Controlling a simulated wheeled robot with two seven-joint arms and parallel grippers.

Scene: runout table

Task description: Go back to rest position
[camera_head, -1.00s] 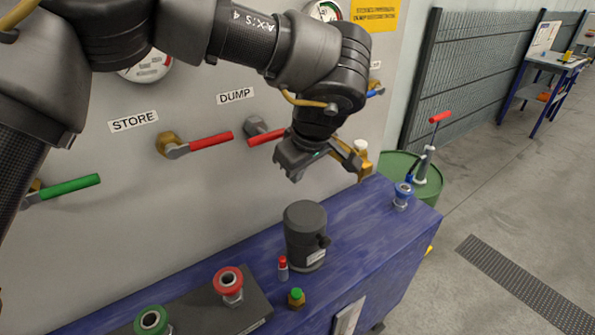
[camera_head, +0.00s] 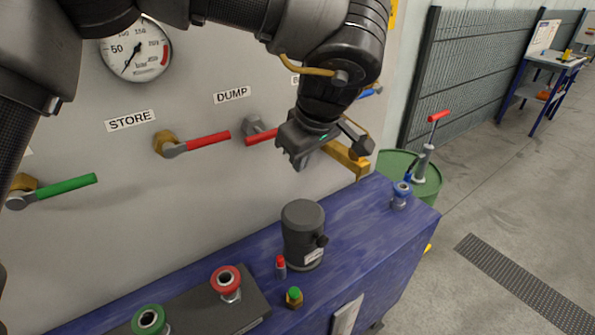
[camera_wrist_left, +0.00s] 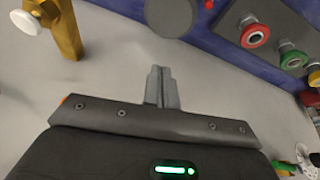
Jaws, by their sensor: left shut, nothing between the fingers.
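My left gripper (camera_head: 297,160) is in front of the grey panel, above the blue bench, beside the red lever under the DUMP label. Its fingers are shut with nothing between them; the shut fingers also show in the left wrist view (camera_wrist_left: 162,88). It touches nothing that I can see. My left arm comes in from the upper left and hides part of the panel. My right gripper is not in view.
The blue bench (camera_head: 365,235) carries a dark cylinder (camera_head: 303,232), a red-capped piece, a green-topped piece and ringed fittings. The panel (camera_head: 110,220) has red levers (camera_head: 208,139) and a green lever (camera_head: 68,188). A green drum (camera_head: 425,182) stands right; floor beyond is open.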

